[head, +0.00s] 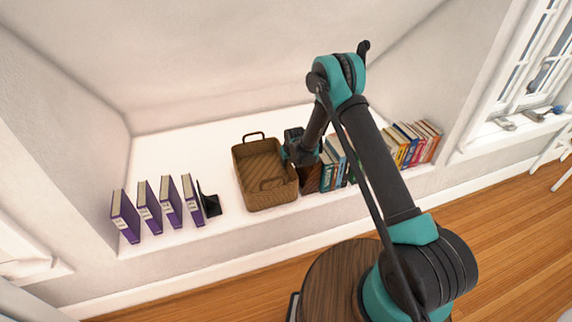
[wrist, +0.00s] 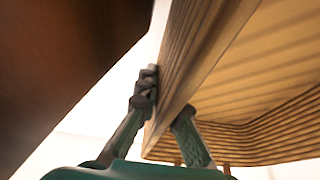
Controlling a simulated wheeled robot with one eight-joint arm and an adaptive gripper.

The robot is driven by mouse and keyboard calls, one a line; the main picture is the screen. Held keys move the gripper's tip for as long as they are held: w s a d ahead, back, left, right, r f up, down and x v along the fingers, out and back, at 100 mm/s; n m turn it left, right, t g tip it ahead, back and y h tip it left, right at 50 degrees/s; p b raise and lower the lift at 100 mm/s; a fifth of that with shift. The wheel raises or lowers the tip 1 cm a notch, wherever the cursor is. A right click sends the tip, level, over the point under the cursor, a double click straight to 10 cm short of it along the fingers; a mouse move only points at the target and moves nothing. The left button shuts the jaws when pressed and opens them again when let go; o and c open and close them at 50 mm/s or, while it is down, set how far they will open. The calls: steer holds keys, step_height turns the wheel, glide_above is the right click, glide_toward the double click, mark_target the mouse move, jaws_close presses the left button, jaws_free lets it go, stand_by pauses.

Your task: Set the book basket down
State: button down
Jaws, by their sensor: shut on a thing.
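The book basket (head: 270,197) is a brown woven box with a handle at its far end and another at its near end. It is at the white ledge in the head view, and it looks empty. My gripper (head: 296,150) is at the basket's right side. In the wrist view my gripper (wrist: 166,112) has one finger on each side of the wall of the basket (wrist: 215,70) and is shut on it. The basket's underside is hidden, so I cannot tell whether it rests on the ledge or hangs just above it.
The white ledge (head: 175,155) is bare behind and left of the basket. Several purple binders (head: 148,207) and a black bookend (head: 208,203) stand at the left. A row of books (head: 410,143) stands at the right, partly behind my arm. A window (head: 535,60) is at the far right.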

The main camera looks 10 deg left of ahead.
steer(key=c, duration=1.7)
jaws_free()
steer(key=shift+f, duration=0.1)
steer(key=v, duration=1.2)
steer(key=shift+d, duration=0.15)
